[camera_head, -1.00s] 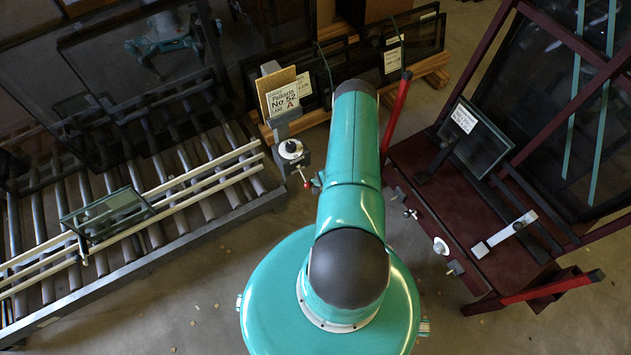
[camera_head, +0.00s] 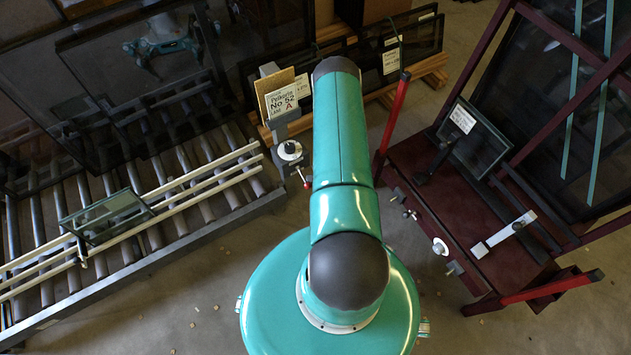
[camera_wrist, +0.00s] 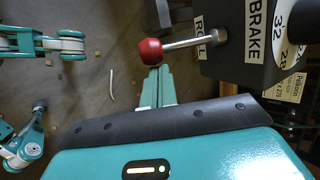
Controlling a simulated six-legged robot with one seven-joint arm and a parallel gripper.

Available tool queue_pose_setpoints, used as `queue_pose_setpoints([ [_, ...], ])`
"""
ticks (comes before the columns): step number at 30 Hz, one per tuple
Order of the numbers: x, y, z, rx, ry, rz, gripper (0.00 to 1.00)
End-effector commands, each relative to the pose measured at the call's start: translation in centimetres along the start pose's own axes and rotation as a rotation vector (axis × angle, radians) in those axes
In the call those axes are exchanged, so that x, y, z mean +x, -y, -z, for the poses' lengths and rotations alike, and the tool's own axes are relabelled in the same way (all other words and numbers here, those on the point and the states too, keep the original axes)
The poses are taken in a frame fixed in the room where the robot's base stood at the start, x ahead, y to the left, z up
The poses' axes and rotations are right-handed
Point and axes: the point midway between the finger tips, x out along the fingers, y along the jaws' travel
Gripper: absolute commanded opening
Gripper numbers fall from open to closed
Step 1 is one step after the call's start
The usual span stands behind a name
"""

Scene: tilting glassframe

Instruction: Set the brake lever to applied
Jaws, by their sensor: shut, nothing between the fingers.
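The brake lever (camera_wrist: 190,43) is a metal rod with a red ball knob (camera_wrist: 151,51). It sticks out to the left from a dark box (camera_wrist: 240,60) in the wrist view. The box carries a "BRAKE" label and a partly covered label starting "RO". In the head view the lever's red knob (camera_head: 306,184) shows just left of my arm, below the post. My gripper (camera_wrist: 154,76) is shut and empty. Its teal fingertips are right at the knob in the wrist view; whether they touch it I cannot tell. The head view hides my gripper behind my arm.
A roller conveyor (camera_head: 215,205) with a small glass frame (camera_head: 105,215) on it lies to the left. A dark red tilting rack (camera_head: 440,215) with a glass pane stands to the right. Framed panes stand behind the post.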

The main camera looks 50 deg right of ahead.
Motion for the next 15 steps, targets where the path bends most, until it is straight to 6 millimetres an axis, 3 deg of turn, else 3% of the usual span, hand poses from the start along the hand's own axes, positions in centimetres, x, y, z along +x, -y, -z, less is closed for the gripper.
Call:
queue_pose_setpoints([
  [15,-1.8,1.0,-0.8,0.061,0.004,-0.235,0.0],
])
